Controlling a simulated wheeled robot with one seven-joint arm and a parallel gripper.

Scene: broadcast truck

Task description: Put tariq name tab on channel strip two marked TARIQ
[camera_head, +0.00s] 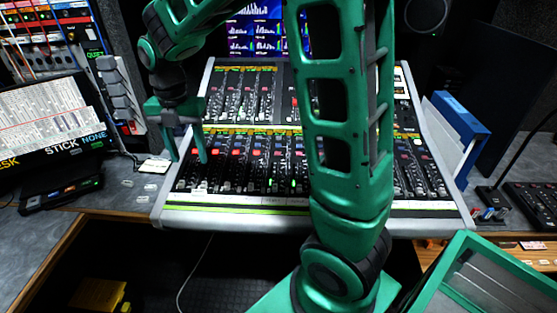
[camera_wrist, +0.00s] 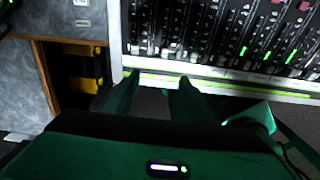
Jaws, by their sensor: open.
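The mixing console (camera_head: 205,215) stands in the middle of the desk, with rows of faders and a pale strip with a green line along its front edge. Its channel markings are too small to read, so I cannot pick out the one marked TARIQ. Several small pale tabs (camera_head: 151,187) lie on the desk left of the console; two show in the wrist view (camera_wrist: 82,22). Their lettering is unreadable, so I cannot tell which is the tariq name tab. My gripper (camera_head: 187,160) is open over the console's left end; in the wrist view its fingers (camera_wrist: 156,86) show nothing between them.
A larger pale card (camera_head: 154,166) lies by the console's left edge. A dark device (camera_head: 62,190) and a lit screen stand at left. A blue-and-white holder (camera_head: 460,125) stands at right. My arm hides the console's middle right. Open dark space lies below the desk front.

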